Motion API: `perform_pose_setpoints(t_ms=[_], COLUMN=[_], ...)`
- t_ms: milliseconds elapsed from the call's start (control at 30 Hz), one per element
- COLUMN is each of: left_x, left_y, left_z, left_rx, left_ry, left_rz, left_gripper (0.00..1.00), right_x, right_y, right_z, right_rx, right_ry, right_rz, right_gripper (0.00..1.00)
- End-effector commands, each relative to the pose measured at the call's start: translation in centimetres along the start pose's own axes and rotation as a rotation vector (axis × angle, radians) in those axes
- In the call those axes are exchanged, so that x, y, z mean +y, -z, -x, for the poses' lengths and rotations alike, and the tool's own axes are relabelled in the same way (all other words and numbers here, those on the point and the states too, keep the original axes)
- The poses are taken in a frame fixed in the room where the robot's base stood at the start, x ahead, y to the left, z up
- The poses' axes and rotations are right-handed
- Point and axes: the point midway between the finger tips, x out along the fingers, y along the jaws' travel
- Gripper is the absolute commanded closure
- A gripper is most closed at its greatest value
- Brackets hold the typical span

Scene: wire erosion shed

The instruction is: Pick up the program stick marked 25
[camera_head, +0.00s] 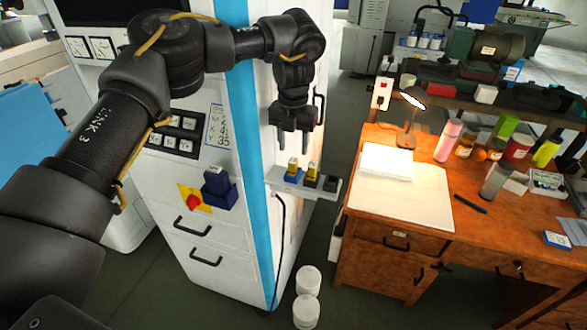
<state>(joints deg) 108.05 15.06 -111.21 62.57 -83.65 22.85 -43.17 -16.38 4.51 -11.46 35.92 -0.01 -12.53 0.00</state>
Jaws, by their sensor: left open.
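A small grey shelf (276,183) juts from the side of the white machine cabinet. Small sticks stand on it: one with a blue lower part and a pale top (292,173), and one with a yellow upper part (312,171). A dark, low piece (330,184) sits at the shelf's right end. The markings are too small to read, so I cannot tell which stick is 25. My left gripper (292,143) is open and points down just above the blue-based stick, apart from it, with nothing between its fingers. My right gripper is out of view.
The white cabinet (262,243) has a blue stripe and a control panel. A wooden desk (385,210) at right holds papers, a lit lamp (410,118), bottles and jars. Two white tubs (307,281) stand on the floor. The air right of my gripper is clear.

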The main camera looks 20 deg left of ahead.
Motion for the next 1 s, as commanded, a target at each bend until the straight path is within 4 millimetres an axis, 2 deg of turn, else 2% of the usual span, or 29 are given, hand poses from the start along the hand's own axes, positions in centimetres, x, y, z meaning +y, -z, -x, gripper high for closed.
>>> perform_pose_setpoints(t_ms=[133,333,633,1000], left_x=[0.0,-0.1,-0.1,-0.1], left_y=[0.4,0.5,0.5,0.5], left_z=[-1.7,-4.3,-5.1,-5.0], left_rx=[0.007,0.004,0.002,0.002], left_ry=[0.001,-0.001,0.000,0.000], left_rz=[0.000,0.000,0.000,0.000], left_gripper=[0.55,0.55,0.55,1.00], right_x=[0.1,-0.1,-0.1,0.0], right_y=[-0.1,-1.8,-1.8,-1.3], right_z=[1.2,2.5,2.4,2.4], right_rx=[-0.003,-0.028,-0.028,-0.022], right_ry=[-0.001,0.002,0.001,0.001], right_rz=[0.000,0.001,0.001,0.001], right_gripper=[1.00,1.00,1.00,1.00])
